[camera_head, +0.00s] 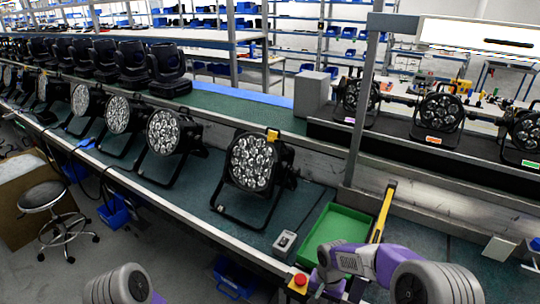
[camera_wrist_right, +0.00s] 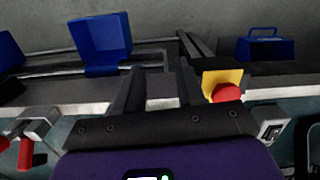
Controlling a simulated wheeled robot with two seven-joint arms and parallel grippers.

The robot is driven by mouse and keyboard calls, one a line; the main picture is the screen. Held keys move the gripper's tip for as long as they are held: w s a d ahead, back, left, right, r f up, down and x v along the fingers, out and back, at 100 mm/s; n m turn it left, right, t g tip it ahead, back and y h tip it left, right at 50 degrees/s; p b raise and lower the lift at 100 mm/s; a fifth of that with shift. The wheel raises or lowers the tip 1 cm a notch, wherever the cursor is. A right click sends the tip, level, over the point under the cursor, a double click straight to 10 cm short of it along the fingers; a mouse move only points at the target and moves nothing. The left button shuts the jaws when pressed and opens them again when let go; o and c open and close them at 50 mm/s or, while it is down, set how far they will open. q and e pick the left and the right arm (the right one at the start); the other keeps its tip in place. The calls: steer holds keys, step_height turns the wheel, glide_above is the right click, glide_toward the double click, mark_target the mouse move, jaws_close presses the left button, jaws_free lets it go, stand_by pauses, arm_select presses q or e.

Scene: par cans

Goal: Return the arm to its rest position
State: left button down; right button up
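My right arm (camera_head: 385,262) reaches in from the bottom right, its purple and grey links over the front of the bench. Its dark gripper (camera_head: 326,292) is low in the head view, beside a red button on a yellow box (camera_head: 299,282). In the right wrist view the two dark fingers (camera_wrist_right: 161,84) stand apart with nothing held between them. The button also shows there just right of the fingers (camera_wrist_right: 227,92). Of my left arm only a grey link (camera_head: 122,284) shows at the bottom left; its gripper is out of view.
A par can (camera_head: 254,163) stands on the green bench, with several more in a row to the left. A green tray (camera_head: 335,228) and a small switch box (camera_head: 285,241) lie near my right arm. A metal post (camera_head: 362,110) rises behind. Blue bins (camera_wrist_right: 101,42) hang below the bench edge.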

steer(key=s+a+f+n+y, duration=0.1)
steer(key=s+a+f+y, duration=0.1)
steer(key=s+f, duration=0.7)
steer(key=s+a+f+n+t+y, duration=0.1)
steer(key=s+a+f, duration=0.2)
steer(key=s+f, duration=0.6)
steer(key=shift+s+a+y, duration=0.2)
steer(key=shift+s+y, duration=0.2)
steer(key=shift+s, duration=0.2)
steer(key=shift+o, duration=0.3)
stand_by(0.8)
steer(key=shift+d, duration=0.1)
